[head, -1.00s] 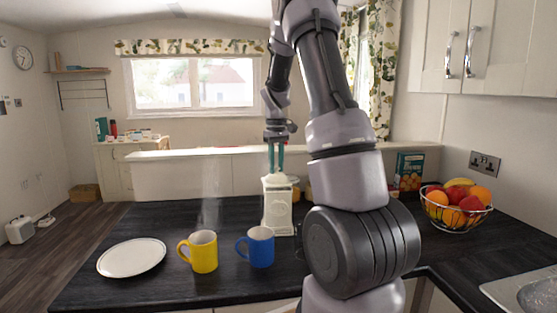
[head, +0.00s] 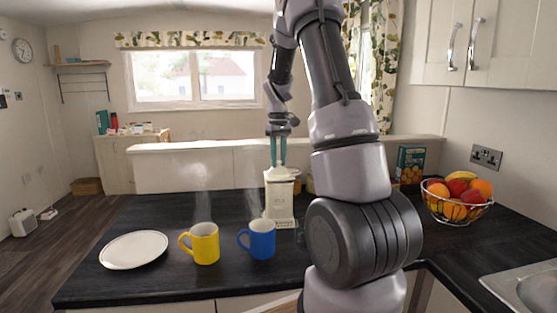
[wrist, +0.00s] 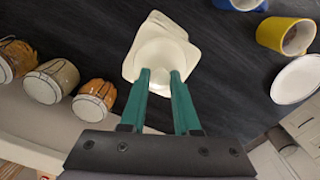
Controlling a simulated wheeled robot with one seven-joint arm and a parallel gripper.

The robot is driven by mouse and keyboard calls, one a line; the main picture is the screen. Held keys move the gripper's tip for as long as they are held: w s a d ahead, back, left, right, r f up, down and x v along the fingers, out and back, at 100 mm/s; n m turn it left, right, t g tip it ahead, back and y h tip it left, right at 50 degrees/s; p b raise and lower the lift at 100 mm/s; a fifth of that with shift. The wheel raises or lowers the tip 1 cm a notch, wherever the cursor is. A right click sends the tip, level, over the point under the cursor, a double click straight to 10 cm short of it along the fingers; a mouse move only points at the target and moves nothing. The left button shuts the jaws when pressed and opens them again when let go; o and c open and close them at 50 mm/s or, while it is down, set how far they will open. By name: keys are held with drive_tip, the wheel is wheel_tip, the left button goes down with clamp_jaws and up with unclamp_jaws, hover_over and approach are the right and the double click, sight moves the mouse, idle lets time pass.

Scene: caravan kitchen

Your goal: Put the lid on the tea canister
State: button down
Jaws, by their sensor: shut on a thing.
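The tea canister (head: 280,208) is a cream, square-sided container standing on the dark worktop, behind and right of the blue mug. Its cream lid (head: 279,174) is at the top of the canister; it also shows in the wrist view (wrist: 160,60). My gripper (head: 278,165) points straight down from above, and its green fingers are shut on the top of the lid. In the wrist view, my gripper (wrist: 161,74) has the lid between its fingertips, and the lid hides most of the canister below. I cannot tell whether the lid is fully seated or slightly above the rim.
A blue mug (head: 261,240) and a yellow mug (head: 205,245) stand in front and to the left. A white plate (head: 134,250) lies further left. Several jars (wrist: 52,80) stand near the canister. A fruit basket (head: 457,200) and a box (head: 410,164) are at right.

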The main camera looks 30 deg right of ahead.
drive_tip(key=shift+f, duration=0.55)
idle(0.5)
drive_tip(key=c, duration=0.9)
unclamp_jaws()
drive_tip(key=shift+r, duration=5.5)
